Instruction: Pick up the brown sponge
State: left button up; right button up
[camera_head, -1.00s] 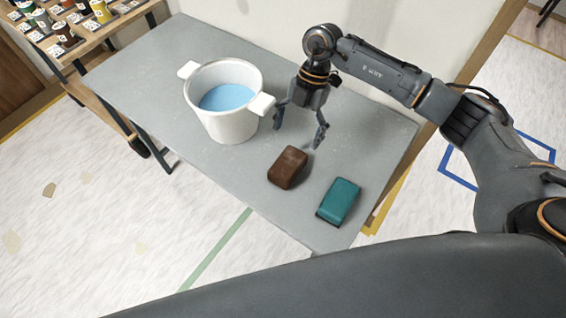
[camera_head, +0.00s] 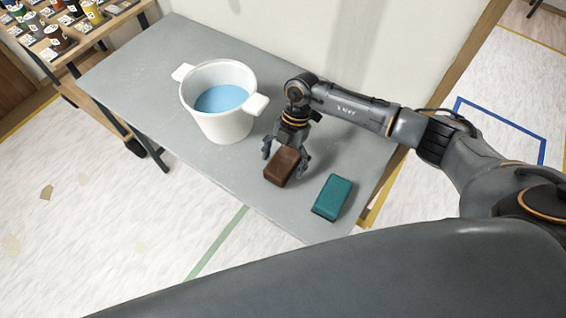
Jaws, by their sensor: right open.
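The brown sponge (camera_head: 281,168) lies on the grey table (camera_head: 225,170) near its front edge. My right gripper (camera_head: 286,163) points down at the sponge, with one finger on each side of its far part. The gripper is open. I cannot tell whether the fingers touch the sponge. My left gripper is not in view.
A teal sponge (camera_head: 332,196) lies just right of the brown one. A white two-handled pot (camera_head: 226,122) with blue liquid stands behind left. A shelf with jars (camera_head: 58,40) is at the far left. A wall (camera_head: 360,60) backs the table.

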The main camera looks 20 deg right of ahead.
jog(key=shift+f, duration=0.25)
dwell(0.4)
jog(key=shift+c, duration=0.4)
jog(key=c, duration=1.1)
